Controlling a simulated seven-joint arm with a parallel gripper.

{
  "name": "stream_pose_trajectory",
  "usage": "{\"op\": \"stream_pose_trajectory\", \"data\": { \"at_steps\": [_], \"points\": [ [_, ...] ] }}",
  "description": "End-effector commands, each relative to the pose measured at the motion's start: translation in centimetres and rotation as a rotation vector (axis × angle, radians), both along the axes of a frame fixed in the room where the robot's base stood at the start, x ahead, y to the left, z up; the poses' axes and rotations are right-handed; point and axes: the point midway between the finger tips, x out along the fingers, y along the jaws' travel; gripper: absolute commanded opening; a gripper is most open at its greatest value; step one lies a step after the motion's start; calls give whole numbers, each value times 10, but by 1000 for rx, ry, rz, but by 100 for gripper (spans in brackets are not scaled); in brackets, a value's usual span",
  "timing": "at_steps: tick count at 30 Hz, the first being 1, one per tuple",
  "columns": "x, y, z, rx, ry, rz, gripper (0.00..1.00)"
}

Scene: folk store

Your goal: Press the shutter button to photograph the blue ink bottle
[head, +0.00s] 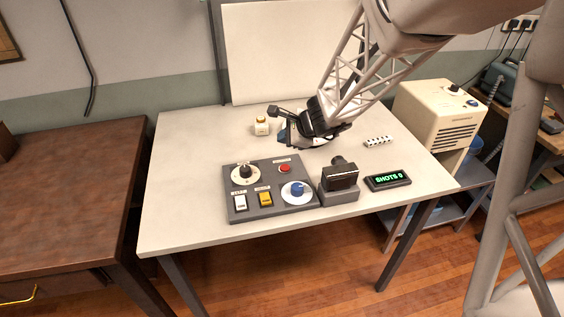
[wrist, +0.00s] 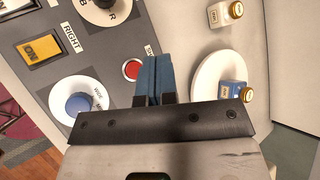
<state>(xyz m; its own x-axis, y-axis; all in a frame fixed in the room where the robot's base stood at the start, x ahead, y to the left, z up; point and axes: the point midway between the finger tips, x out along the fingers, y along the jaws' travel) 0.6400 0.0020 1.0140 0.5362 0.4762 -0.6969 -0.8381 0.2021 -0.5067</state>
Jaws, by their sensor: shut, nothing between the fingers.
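The red button (head: 284,168) is on the grey control panel (head: 270,210); its label is partly hidden in the wrist view. It also shows in the wrist view (wrist: 132,69), just left of my fingers. My gripper (head: 283,135) is above the table, behind the panel in the head view. In the wrist view its blue fingers (wrist: 154,62) are shut and empty. The blue ink bottle (wrist: 232,92), with a gold cap, is on a round white plate (wrist: 208,72) right of my fingers. The box camera (head: 340,178) stands right of the panel. The display (head: 388,180) reads SHOTS 0.
The panel also holds a black dial (head: 245,171), a blue knob (head: 297,189), a white switch (head: 240,202) and a yellow switch (head: 265,199). A white bottle (head: 261,126) stands behind the panel. A white strip (head: 378,141) lies at right. The table's left side is clear.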

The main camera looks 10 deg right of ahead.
Motion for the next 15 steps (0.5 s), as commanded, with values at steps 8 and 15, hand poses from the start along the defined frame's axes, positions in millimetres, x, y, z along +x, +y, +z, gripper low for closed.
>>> {"op": "stream_pose_trajectory", "data": {
  "at_steps": [8, 15],
  "points": [
    [0, 0, -23, 1, 2, -1, 0],
    [0, 0, -48, 0, 1, 0, 0]
  ]
}}
